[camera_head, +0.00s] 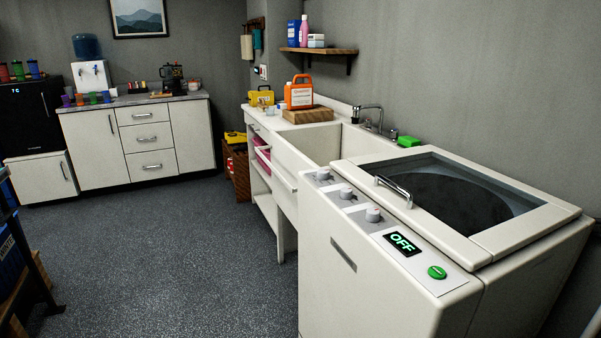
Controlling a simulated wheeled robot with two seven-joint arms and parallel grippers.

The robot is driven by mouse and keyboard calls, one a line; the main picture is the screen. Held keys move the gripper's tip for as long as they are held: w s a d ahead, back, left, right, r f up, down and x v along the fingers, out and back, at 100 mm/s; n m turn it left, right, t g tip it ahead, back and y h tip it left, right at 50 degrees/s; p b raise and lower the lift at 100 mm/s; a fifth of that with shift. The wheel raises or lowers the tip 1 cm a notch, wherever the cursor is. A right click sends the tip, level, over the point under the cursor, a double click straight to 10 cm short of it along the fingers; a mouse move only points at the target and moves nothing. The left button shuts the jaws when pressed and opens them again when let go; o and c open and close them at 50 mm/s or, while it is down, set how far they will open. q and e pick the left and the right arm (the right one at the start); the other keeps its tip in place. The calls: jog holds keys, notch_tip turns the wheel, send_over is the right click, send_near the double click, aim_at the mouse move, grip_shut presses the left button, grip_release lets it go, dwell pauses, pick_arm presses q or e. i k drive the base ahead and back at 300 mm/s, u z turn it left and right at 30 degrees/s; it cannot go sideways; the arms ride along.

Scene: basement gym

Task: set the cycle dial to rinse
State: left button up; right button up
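A white top-loading washer (350,262) stands at the right with its dark-windowed lid (450,200) shut. Its sloping front panel carries three grey dials: the far dial (323,174), the middle dial (346,192) and the near dial (373,214). I cannot read any cycle labels or tell which dial is the cycle dial. Beside the near dial, a display (402,243) reads OFF in green. A green button (437,272) is at the panel's near end. Neither of my grippers is in view.
A sink counter (318,140) adjoins the washer, with an orange jug (299,93) on a wooden block. A cabinet (140,142) stands at the back left. A dark rack (20,262) stands at the left edge. The speckled floor (180,250) between is clear.

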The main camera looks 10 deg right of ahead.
aim_at(322, 174)
jog(key=z, duration=0.05)
jog(key=k, duration=0.3)
jog(key=u, duration=0.9)
jog(key=i, duration=1.05)
jog(key=z, duration=0.75)
